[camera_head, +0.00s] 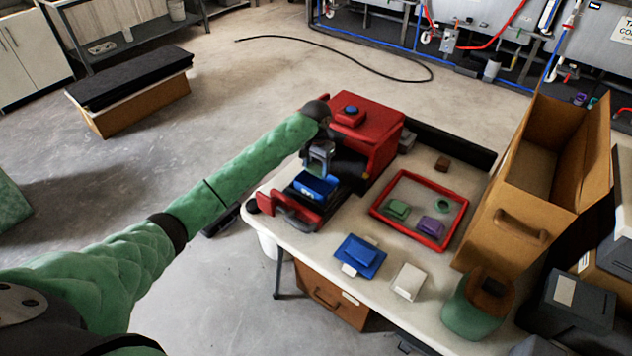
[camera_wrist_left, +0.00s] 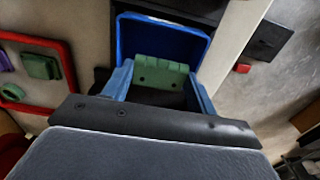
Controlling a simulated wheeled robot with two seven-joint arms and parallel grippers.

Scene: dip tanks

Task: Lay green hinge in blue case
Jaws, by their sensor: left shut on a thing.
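My left gripper (camera_head: 320,168) is over the blue case (camera_head: 316,186) at the left of the table. In the left wrist view its two blue fingers (camera_wrist_left: 160,88) are shut on the green hinge (camera_wrist_left: 160,74), a flat green piece with small dark holes. The blue case (camera_wrist_left: 165,33) is an open, shallow tray just beyond the hinge, and the hinge overlaps its near part in that view. I cannot tell whether the hinge touches the case floor. The hinge is mostly hidden by the gripper in the head view. My right gripper is not in view.
A red machine (camera_head: 372,130) stands close behind the gripper. A red frame (camera_head: 377,207) holds a green block, a purple block and a green ring. A blue block (camera_head: 360,254) and a white block (camera_head: 408,281) lie near the front edge. A tall cardboard box (camera_head: 511,232) stands right.

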